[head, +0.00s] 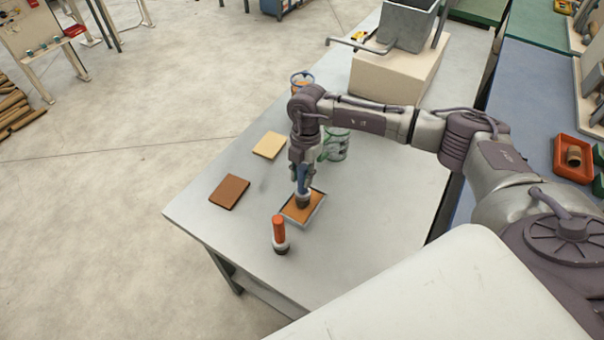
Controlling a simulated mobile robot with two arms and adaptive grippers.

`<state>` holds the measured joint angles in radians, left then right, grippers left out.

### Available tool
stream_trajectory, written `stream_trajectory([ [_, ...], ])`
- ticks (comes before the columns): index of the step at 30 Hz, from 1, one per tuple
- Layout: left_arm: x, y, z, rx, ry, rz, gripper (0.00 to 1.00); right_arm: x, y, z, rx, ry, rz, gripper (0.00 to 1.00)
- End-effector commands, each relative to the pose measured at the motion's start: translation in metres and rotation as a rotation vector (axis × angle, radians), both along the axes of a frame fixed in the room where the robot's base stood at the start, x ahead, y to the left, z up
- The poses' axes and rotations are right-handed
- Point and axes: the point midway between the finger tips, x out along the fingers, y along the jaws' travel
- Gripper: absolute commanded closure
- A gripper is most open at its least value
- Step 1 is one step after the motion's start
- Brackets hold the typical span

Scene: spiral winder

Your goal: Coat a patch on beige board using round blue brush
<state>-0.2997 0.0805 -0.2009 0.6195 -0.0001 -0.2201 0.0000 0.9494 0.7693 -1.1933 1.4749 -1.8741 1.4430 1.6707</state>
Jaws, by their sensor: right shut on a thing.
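My right gripper (301,174) is shut on the round blue brush (303,187), whose handle shows blue between the fingers. The brush points down, and its dark bristles are at the shallow tray (318,204) with orange-brown contents. I cannot tell how deep the bristles reach. The beige board (269,145) lies flat on the table, behind and left of the gripper, with no visible mark on it. My left gripper is not in view.
A brown board (230,191) lies at the table's left edge. An orange-handled brush (279,231) stands upright in front of the tray. A beige block (398,78) bears a grey bin (406,25). The table's (365,235) right front is clear.

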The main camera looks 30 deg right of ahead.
Motion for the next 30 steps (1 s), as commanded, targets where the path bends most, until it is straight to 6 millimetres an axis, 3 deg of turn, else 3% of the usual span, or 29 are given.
stream_trajectory([
  [30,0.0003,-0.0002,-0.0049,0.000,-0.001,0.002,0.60,0.0000,0.0002,-0.0079,0.000,0.000,0.000,1.00],
])
